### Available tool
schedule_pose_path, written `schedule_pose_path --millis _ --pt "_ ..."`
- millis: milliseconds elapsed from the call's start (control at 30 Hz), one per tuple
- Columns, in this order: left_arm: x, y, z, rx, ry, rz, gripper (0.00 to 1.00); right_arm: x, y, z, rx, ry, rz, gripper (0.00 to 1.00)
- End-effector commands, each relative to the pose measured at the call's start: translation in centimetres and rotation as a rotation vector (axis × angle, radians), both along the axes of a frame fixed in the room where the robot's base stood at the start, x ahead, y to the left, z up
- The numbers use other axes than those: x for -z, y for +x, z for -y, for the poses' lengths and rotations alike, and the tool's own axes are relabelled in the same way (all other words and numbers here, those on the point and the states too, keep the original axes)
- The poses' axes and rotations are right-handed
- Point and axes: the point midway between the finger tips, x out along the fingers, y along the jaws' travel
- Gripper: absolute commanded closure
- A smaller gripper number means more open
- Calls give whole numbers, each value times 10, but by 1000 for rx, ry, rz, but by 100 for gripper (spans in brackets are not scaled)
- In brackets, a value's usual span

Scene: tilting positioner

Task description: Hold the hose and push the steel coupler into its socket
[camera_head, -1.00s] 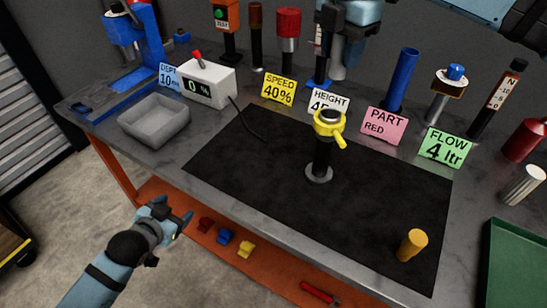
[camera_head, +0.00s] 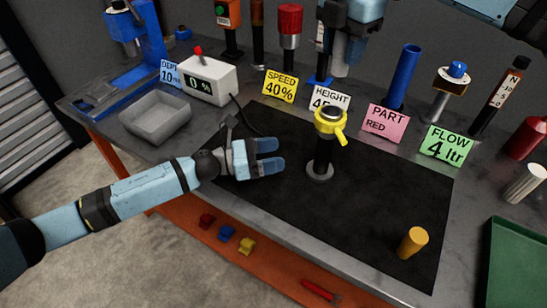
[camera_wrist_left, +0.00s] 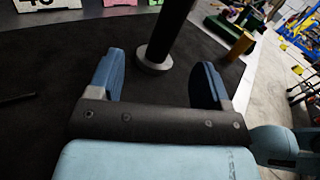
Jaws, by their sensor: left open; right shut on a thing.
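A black upright hose-like post (camera_head: 322,157) stands on a round grey base on the dark mat. At its top is a yellow collar with a side lever (camera_head: 330,122), which looks like the socket. My left gripper (camera_head: 268,155) is open and empty, left of the post and apart from it. In the left wrist view the post (camera_wrist_left: 168,35) stands ahead, between the lines of the two open fingers (camera_wrist_left: 155,85).
A grey tray (camera_head: 155,122) and a white box with a display (camera_head: 208,80) stand left. An orange cylinder (camera_head: 412,243) stands at the mat's front right. Label cards, including a pink one (camera_head: 386,123), line the back. A green tray (camera_head: 515,270) is at right.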

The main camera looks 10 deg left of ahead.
Motion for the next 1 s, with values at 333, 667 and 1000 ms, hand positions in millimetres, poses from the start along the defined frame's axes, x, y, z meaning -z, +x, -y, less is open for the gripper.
schedule_pose_path --millis 333,667,1000 --pt "11 2 20 92 108 150 28 0 0 0 0 0 0 88" --pt "11 21 79 91 105 147 28 0 0 0 0 1 1 88" --pt "12 33 116 89 106 143 28 0 0 0 0 1 1 88"
